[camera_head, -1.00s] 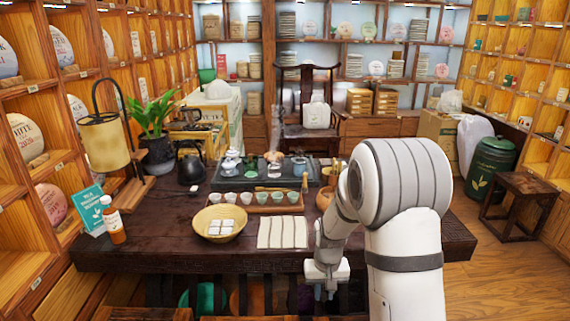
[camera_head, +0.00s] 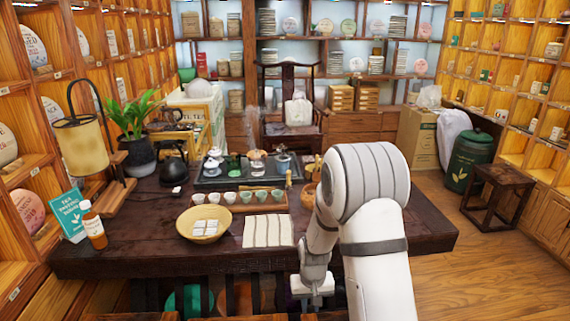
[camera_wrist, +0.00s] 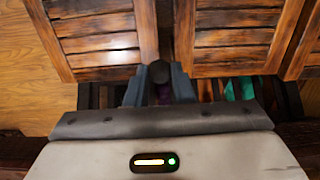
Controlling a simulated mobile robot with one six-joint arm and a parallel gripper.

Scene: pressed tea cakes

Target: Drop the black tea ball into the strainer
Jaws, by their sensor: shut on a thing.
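My gripper (camera_wrist: 157,92) is shut on a dark round thing, which looks like the black tea ball (camera_wrist: 159,71), between its fingertips in the wrist view. In the head view my gripper (camera_head: 312,300) hangs low at the front edge of the dark table, near the bottom of the picture; the ball cannot be made out there. The strainer is too small to tell for sure; a brownish top on a glass vessel (camera_head: 257,162) on the tea tray may be it. That vessel is well behind and to the left of my gripper.
The dark tea tray (camera_head: 206,185) also holds a gaiwan, a green vessel and a teapot. A row of small cups on a wooden stand (camera_head: 238,210), a striped cloth (camera_head: 268,231) and a woven basket (camera_head: 183,226) lie in front. Wooden slatted stools (camera_wrist: 235,38) show in the wrist view.

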